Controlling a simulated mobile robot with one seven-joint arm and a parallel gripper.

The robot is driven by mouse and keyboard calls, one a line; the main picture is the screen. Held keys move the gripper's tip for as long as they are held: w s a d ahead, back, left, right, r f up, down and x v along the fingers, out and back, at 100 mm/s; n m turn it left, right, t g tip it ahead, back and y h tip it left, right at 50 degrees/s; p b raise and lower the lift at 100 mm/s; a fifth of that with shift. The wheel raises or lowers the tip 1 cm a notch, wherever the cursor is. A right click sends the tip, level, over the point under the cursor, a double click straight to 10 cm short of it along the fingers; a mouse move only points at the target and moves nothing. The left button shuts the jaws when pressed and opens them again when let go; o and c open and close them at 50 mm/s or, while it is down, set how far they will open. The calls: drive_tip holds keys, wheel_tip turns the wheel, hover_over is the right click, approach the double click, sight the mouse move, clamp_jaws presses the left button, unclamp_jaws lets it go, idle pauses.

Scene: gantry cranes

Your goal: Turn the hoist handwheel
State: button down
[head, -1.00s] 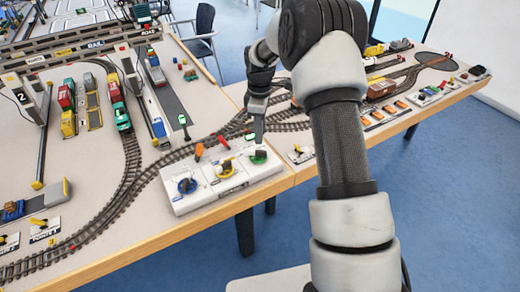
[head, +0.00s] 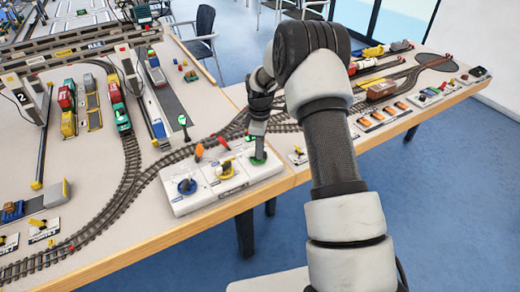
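A white control box (head: 205,200) stands near the table's front edge. It carries a blue handwheel (head: 187,187), a yellow handwheel (head: 225,171) and a green handwheel (head: 258,161) in a row. The labels are too small to read, so I cannot tell which is the hoist handwheel. My gripper (head: 259,154) points down at the green handwheel, with its fingertips at the wheel and partly covering it. Whether the fingers are closed on it cannot be told.
Two levers, orange (head: 199,151) and red (head: 223,142), stand behind the handwheels. Model railway track (head: 125,185) curves around the box's left and back. Gantry cranes (head: 45,125) with containers stand at the left. A second panel of orange switches (head: 378,116) lies at the right.

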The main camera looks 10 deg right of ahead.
drive_tip(key=shift+m, duration=0.3)
drive_tip(key=m+b, duration=0.1)
drive_tip(key=m, duration=0.1)
drive_tip(key=shift+m, duration=0.4)
drive_tip(key=m, duration=0.3)
drive_tip(key=shift+s+a+m, duration=0.1)
drive_tip(key=shift+s+m, duration=0.05)
drive_tip(key=shift+m, duration=0.15)
drive_tip(key=m+b, duration=0.1)
drive_tip(key=m, duration=0.5)
drive_tip(key=shift+a, duration=0.15)
drive_tip(key=shift+m, duration=0.3)
drive_tip(key=c, duration=1.8)
unclamp_jaws()
drive_tip(key=shift+c, duration=0.2)
drive_tip(key=shift+r, duration=0.1)
wheel_tip(320, 180, up, 17)
drive_tip(key=p, duration=0.1)
drive_tip(key=shift+r+p, duration=0.15)
drive_tip(key=shift+p, duration=0.15)
